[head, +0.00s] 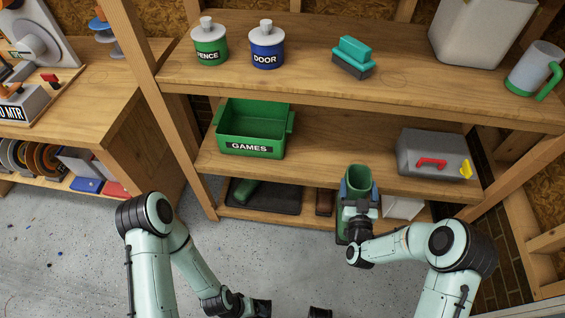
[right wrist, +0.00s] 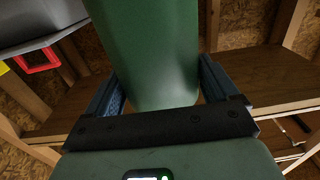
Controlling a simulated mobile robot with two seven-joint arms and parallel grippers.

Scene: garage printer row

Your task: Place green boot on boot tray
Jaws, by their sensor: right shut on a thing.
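The green boot (head: 360,178) is in my right gripper (head: 360,192), in front of the shelf unit at its lower right. The boot's open top faces up. In the right wrist view the green boot shaft (right wrist: 150,50) stands between the two blue-padded fingers of my right gripper (right wrist: 155,90), which are shut on it.
A green GAMES bin (head: 222,140) and a grey toolbox (head: 420,150) stand on the middle shelf above. A brown item (head: 324,202) lies between tray and held boot; a whitish box (head: 403,208) is to the right. A wooden post (head: 165,105) borders the left side.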

